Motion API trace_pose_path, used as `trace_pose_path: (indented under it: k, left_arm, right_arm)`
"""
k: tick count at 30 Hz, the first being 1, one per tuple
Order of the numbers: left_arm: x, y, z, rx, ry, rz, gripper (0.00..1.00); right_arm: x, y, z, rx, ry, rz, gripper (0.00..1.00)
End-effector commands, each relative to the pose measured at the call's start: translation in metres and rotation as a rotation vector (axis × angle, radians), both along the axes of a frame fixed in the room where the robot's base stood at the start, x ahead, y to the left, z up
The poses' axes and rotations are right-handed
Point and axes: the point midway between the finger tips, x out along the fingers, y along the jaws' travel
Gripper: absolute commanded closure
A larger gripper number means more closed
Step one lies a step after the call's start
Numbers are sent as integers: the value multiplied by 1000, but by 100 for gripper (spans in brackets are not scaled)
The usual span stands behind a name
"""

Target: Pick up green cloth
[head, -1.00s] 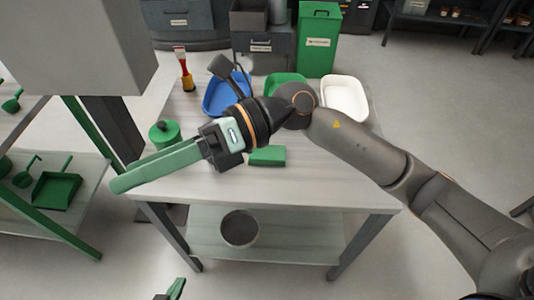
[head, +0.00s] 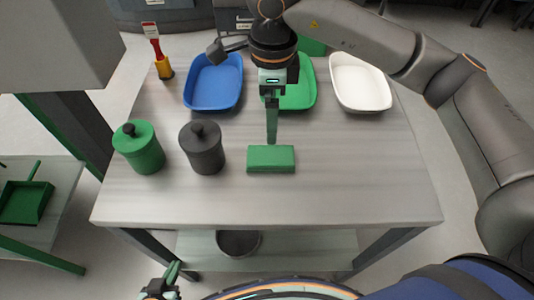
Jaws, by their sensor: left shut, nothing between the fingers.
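The green cloth (head: 271,160) is a small folded rectangular pad lying flat on the table, near its middle. My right gripper (head: 272,140) comes in from the upper right and points down. Its long green fingers overlap in this view, with their tips at the cloth's far edge; I cannot tell whether they touch it or whether there is a gap between them. My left gripper (head: 172,277) is low at the bottom left edge, off the table, shut and empty, with only part of it in view.
The table (head: 350,190) is clear right and in front of the cloth. A grey lidded jar (head: 203,150) and a green jar (head: 140,150) stand left. Blue (head: 214,83), green (head: 300,92) and white (head: 361,84) trays lie behind. A brush (head: 158,52) stands in a yellow holder (head: 165,68).

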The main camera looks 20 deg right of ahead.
Motion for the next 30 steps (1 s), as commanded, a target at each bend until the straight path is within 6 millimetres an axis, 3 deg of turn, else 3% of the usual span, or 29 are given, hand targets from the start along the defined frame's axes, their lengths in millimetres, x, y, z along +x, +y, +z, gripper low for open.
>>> trace_pose_path:
  k: [9,17,25,30]
  left_arm:
    - [-3,-1,4,-1,0,0,100]
    - [-2,0,6,-2,-2,0,100]
    - [-2,0,12,-1,-1,1,100]
    - [-2,0,12,0,0,1,100]
  right_arm:
    - [-1,0,-54,-1,5,-1,0]
    - [-2,1,-75,1,5,1,0]
    - [-4,2,-114,2,6,0,0]
    - [-4,2,-121,2,1,2,0]
